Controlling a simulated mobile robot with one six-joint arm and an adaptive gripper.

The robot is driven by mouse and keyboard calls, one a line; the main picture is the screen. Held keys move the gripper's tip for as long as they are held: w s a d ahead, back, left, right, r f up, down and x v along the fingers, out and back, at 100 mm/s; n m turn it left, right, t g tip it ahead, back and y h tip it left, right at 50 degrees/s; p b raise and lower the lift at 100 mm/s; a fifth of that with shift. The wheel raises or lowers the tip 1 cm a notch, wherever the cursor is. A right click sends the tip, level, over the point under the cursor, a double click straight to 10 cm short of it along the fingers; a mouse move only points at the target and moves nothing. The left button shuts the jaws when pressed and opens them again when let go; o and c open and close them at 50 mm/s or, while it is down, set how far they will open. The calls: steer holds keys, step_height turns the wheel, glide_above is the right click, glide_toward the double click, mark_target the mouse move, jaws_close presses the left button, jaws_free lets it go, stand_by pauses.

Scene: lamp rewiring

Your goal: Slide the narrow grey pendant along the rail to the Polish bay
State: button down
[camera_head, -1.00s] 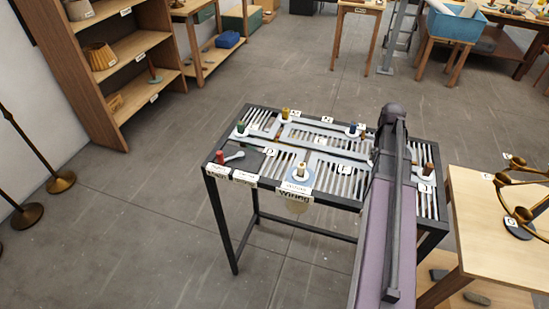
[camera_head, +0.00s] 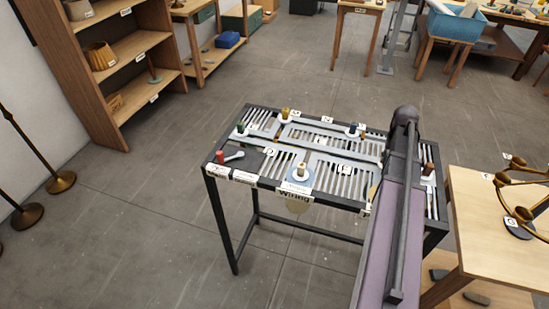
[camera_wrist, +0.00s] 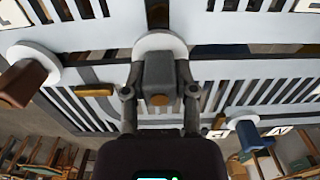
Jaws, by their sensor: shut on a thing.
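The narrow grey pendant (camera_wrist: 158,72) is a grey block with a white round collar, seen in the wrist view at a slotted pale rail panel (camera_wrist: 95,80). My gripper (camera_wrist: 160,96) has a finger on each side of the block and is shut on it. In the head view my arm hides both the gripper and the grey pendant. The slotted rail frame (camera_head: 258,107) is a dark-legged table with pale tracks. I cannot read which label marks the Polish bay.
Other coloured pegs stand on the frame: red (camera_head: 219,157), green (camera_head: 240,128), yellow (camera_head: 285,113), blue (camera_head: 352,130), and brown (camera_head: 428,169). A wooden table with a brass candelabrum (camera_head: 515,190) is close at the right. Open floor lies to the left.

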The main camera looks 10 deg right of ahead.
steer(key=s+a, duration=0.7)
steer(key=s, duration=0.5)
stand_by(1.1)
steer(key=shift+c, duration=1.6)
jaws_free()
steer(key=shift+w, duration=0.1)
steer(key=w+d, duration=0.2)
steer(key=w, duration=0.2)
steer(key=w+d, duration=0.3)
steer(key=w, duration=0.1)
steer(key=w+d, duration=0.2)
steer(key=w, duration=0.2)
steer(key=shift+w+d, duration=0.15)
steer(key=w+a, duration=0.4)
steer(key=a, duration=0.3)
steer(key=w+a, duration=0.4)
steer(key=a, duration=0.4)
steer(key=w+a, duration=0.5)
steer(key=a, duration=0.3)
steer(key=shift+a, duration=0.15)
